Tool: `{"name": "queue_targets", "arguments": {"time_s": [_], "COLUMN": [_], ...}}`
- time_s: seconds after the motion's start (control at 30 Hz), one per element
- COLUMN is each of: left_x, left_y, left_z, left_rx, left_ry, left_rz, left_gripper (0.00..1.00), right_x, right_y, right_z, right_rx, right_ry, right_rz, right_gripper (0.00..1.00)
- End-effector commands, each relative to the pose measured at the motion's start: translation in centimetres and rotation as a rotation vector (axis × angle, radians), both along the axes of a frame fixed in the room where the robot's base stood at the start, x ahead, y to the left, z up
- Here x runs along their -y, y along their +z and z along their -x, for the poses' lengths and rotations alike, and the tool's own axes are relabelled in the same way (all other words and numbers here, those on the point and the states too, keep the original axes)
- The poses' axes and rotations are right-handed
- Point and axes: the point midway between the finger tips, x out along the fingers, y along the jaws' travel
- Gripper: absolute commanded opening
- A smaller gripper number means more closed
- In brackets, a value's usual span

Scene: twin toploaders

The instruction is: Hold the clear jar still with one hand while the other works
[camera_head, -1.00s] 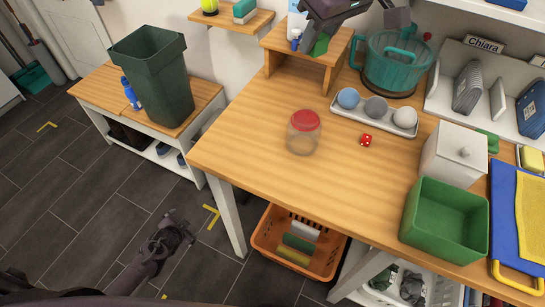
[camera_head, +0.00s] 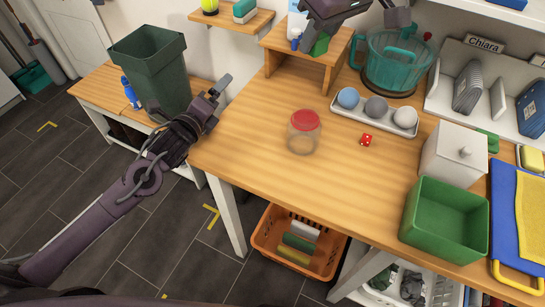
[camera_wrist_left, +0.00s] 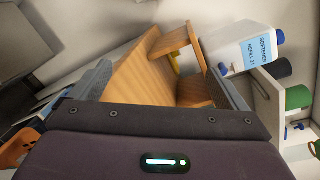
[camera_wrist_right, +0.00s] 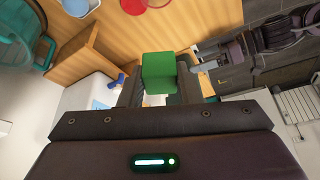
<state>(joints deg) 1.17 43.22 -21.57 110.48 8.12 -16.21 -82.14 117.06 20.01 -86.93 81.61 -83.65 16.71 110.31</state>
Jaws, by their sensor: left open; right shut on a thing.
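The clear jar (camera_head: 304,138) stands upright on the wooden table, closed by a red lid (camera_head: 305,120). My left gripper (camera_head: 219,90) is open and empty above the table's left edge, to the left of the jar and apart from it. In the left wrist view its fingers (camera_wrist_left: 165,85) stand wide apart, and I cannot make out the jar there. My right gripper (camera_head: 322,32) is partly cut off at the top, near the small wooden riser.
A white tray (camera_head: 372,119) with several balls, a red die (camera_head: 366,140) and a teal bowl (camera_head: 397,65) stand right of the jar. The wooden riser (camera_head: 306,50) is behind it. A green bin (camera_head: 154,72) stands beyond the left arm. The table front of the jar is clear.

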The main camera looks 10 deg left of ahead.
Motion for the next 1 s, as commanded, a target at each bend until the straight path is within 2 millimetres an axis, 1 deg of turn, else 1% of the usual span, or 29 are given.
{"name": "queue_targets", "arguments": {"time_s": [0.03, 0.1, 0.17, 0.2, 0.3, 0.4, 0.5, 0.6, 0.7, 0.8, 0.87, 1.0], "left_x": [2.0, 4.5, 6.5, 7.7, 10.6, 12.9, 14.6, 15.7, 16.3, 16.7, 16.9, 17.9], "left_y": [0.1, 0.0, -0.2, -0.4, -1.0, -1.4, -1.6, -1.6, -1.6, -1.6, -1.6, -1.4], "left_z": [1.2, 2.8, 4.3, 5.3, 8.0, 10.6, 12.7, 14.2, 15.1, 15.2, 14.9, 13.2], "left_rx": [0.031, 0.081, 0.124, 0.153, 0.227, 0.299, 0.359, 0.405, 0.434, 0.447, 0.450, 0.452], "left_ry": [-0.046, -0.101, -0.143, -0.171, -0.227, -0.269, -0.296, -0.309, -0.316, -0.317, -0.316, -0.314], "left_rz": [-0.080, -0.203, -0.303, -0.368, -0.521, -0.655, -0.762, -0.840, -0.887, -0.911, -0.915, -0.914], "left_gripper": [0.95, 0.95, 0.95, 0.95, 0.95, 0.95, 0.95, 0.95, 0.95, 0.95, 0.95, 0.95], "right_x": [0.0, 0.0, 0.0, 0.0, 0.0, 0.0, 0.0, 0.0, 0.0, 0.0, 0.0, 0.0], "right_y": [0.0, 0.0, 0.0, 0.0, 0.0, 0.0, 0.0, 0.0, 0.0, 0.0, 0.0, 0.0], "right_z": [0.0, 0.0, 0.0, 0.0, 0.0, 0.0, 0.0, 0.0, 0.0, 0.0, 0.0, 0.0], "right_rx": [0.000, 0.000, 0.000, 0.000, 0.000, 0.000, 0.000, 0.000, 0.000, 0.000, 0.000, 0.000], "right_ry": [0.000, 0.000, 0.000, 0.000, 0.000, 0.000, 0.000, 0.000, 0.000, 0.000, 0.000, 0.000], "right_rz": [0.000, 0.000, 0.000, 0.000, 0.000, 0.000, 0.000, 0.000, 0.000, 0.000, 0.000, 0.000], "right_gripper": [0.09, 0.09, 0.09, 0.09, 0.09, 0.09, 0.09, 0.09, 0.09, 0.09, 0.09, 0.09]}}
